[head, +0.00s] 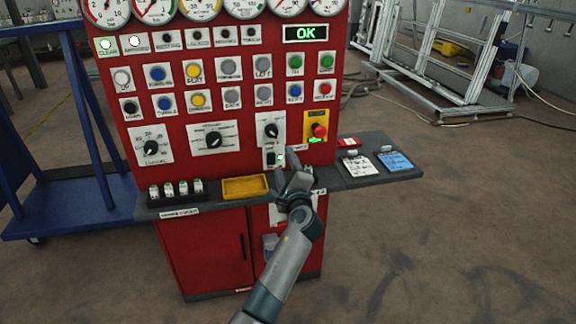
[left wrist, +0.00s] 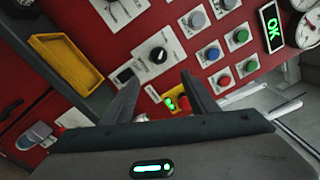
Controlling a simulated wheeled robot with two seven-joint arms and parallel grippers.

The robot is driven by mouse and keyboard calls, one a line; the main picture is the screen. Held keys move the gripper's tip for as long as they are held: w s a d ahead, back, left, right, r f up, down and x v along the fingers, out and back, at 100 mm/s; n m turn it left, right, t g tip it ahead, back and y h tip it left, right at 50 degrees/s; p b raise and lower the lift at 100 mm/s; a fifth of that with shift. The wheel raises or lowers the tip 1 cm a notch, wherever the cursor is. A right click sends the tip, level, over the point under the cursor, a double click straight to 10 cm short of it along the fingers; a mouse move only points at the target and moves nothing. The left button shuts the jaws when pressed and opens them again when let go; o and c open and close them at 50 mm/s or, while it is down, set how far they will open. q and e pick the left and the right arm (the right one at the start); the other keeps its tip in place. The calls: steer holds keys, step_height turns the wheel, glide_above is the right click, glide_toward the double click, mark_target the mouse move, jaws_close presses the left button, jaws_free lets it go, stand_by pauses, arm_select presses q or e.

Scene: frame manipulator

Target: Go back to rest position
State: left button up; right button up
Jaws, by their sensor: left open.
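My left gripper (head: 287,166) is in front of the red control panel (head: 236,130), just right of a small black switch (head: 270,159) below a dark rotary knob (head: 271,131). In the left wrist view the two fingers of the left gripper (left wrist: 160,78) are spread with nothing between them. Beyond them are the rotary knob (left wrist: 157,56) and a red button on a yellow plate (left wrist: 183,102) with a green light. I cannot tell from these views how close the fingertips are to the panel. My right gripper is not in view.
A grey shelf (head: 215,198) under the panel bears a yellow tray (head: 246,187) and several small items. A blue cart (head: 70,190) stands at left and a metal frame (head: 450,60) at back right. Floor at right is clear.

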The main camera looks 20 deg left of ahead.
arm_select(q)
steer(key=shift+s+d+f, duration=0.1)
steer(key=shift+s, duration=0.15)
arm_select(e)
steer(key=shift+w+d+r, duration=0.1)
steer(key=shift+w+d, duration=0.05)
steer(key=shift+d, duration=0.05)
